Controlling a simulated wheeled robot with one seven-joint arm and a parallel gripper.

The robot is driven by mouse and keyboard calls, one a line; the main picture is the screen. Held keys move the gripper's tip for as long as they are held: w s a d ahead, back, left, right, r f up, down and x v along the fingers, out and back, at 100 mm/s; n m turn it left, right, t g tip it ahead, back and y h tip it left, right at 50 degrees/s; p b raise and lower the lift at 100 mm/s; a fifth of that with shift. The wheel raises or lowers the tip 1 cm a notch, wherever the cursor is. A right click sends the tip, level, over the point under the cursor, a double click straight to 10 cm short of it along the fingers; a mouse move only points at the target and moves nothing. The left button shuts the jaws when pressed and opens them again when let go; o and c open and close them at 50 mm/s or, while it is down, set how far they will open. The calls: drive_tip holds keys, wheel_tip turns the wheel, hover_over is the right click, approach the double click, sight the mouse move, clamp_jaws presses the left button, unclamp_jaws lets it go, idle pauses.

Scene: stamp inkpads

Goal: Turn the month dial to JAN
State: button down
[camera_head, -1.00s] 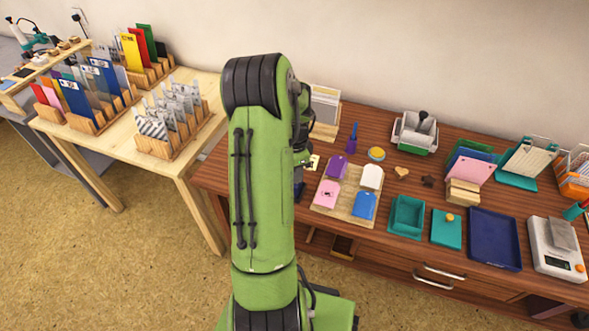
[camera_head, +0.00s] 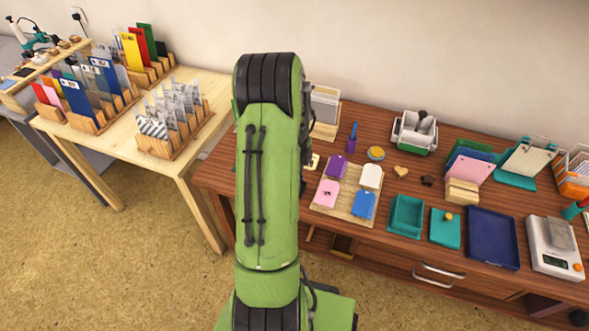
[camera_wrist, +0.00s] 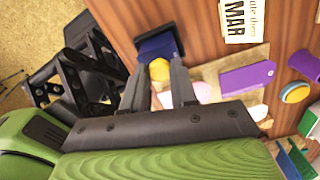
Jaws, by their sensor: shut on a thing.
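In the wrist view, my gripper (camera_wrist: 161,66) is shut on a small yellow knob (camera_wrist: 158,71), which looks like the month dial. The knob sits at a dark blue block (camera_wrist: 157,47) on the wooden table. Beside it lies a pale card (camera_wrist: 241,20) that reads MAR, with a line of smaller print cut by the frame edge. In the head view my arm hides my gripper, the knob and the blue block. A small pale card (camera_head: 313,161) shows just right of my arm there; its text is too small to read.
Right of my arm, a wooden board (camera_head: 345,205) holds purple, white, pink and blue tags. Teal trays (camera_head: 405,216), a dark blue tray (camera_head: 493,237) and a scale (camera_head: 553,245) are farther right.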

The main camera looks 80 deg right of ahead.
drive_tip(key=m, duration=0.6)
drive_tip(key=shift+m, duration=0.3)
idle(0.4)
drive_tip(key=c, duration=0.9)
unclamp_jaws()
wheel_tip(320, 180, up, 16)
drive_tip(key=p, duration=0.4)
drive_tip(key=shift+f, duration=0.1)
